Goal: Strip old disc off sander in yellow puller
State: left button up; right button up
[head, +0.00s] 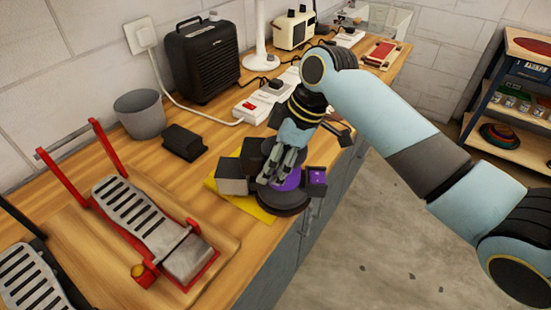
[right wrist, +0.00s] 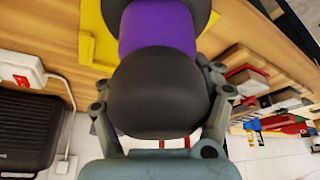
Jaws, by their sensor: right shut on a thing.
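The sander, with a purple body (head: 288,179), a black rounded top and a wide dark round base (head: 284,203), is near the bench's front edge. My right gripper (head: 285,163) is shut on it from above. In the right wrist view the fingers sit on both sides of its black domed top (right wrist: 160,92), with the purple body (right wrist: 158,28) beyond. The yellow puller (head: 245,202) is a flat yellow plate on the bench, partly hidden under and behind the sander; its edge also shows in the right wrist view (right wrist: 97,22). I cannot tell whether the base touches it. The disc's underside is hidden.
A grey block (head: 232,177) stands at the yellow plate's left. A red-framed slotted pedal (head: 130,212) is at front left. A black block (head: 183,142), grey cup (head: 140,114), black heater (head: 204,62) and power strip (head: 256,106) stand behind. Shelves (head: 510,110) are at right.

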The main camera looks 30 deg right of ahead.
jog(key=shift+w+a+f, duration=0.3)
jog(key=shift+w+a, duration=0.35)
jog(key=shift+w, duration=0.15)
jog(key=shift+w+b, duration=0.15)
jog(key=shift+b, duration=0.15)
jog(key=shift+w+a, duration=0.15)
jog(key=shift+w, duration=0.35)
jog(key=shift+w, duration=0.15)
jog(key=shift+w+f, duration=0.1)
jog(key=shift+w, duration=0.2)
jog(key=shift+o, duration=0.2)
jog(key=shift+w+a+b, duration=0.15)
jog(key=shift+w+b, duration=0.1)
jog(key=shift+b, duration=0.1)
jog(key=shift+w, duration=0.15)
jog(key=shift+w+a, duration=0.15)
jog(key=shift+w, duration=0.1)
